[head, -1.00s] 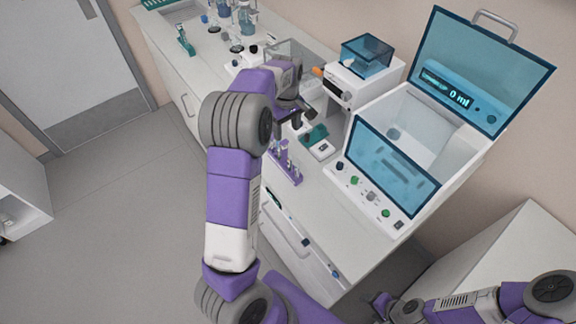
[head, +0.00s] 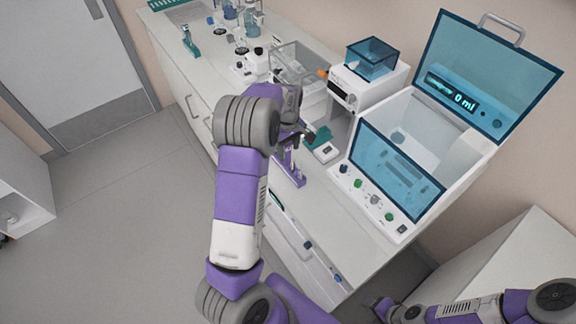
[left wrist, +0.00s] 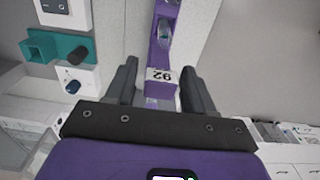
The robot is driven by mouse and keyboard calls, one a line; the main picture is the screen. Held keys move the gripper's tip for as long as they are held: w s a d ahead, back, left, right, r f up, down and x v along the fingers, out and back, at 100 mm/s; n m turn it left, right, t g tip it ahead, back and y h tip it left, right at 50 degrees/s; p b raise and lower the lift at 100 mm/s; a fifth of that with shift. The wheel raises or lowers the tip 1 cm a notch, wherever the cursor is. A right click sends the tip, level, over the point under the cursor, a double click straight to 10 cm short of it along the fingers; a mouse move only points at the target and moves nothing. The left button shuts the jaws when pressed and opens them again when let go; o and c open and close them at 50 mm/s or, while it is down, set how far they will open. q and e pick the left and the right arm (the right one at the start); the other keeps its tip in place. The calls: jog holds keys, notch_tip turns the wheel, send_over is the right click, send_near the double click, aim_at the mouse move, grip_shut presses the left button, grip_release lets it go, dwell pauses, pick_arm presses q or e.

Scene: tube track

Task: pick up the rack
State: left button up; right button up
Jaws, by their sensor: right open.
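The purple rack (head: 288,168) stands on the white counter near its front edge and holds small tubes. My left gripper (head: 302,138) is above and beside it in the head view and partly covers it. In the left wrist view, the rack (left wrist: 162,58) runs up the picture with a numbered white label at its near end. The left gripper's two fingers (left wrist: 160,88) are spread on either side of that end, with a gap showing on both sides. My right gripper (head: 380,306) is at the bottom of the head view, open and away from the rack.
A small white device with a teal part (head: 325,150) stands close beside the rack. A white machine with a raised blue lid (head: 487,75) is to the right. A box with a blue clear cover (head: 372,58) and glassware (head: 252,22) stand further back.

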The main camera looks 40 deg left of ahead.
pick_arm(q)
grip_shut()
jog(key=shift+r, duration=0.15)
notch_tip(320, 180, up, 10)
jog(key=shift+f+p, duration=0.1)
jog(key=shift+p, duration=0.2)
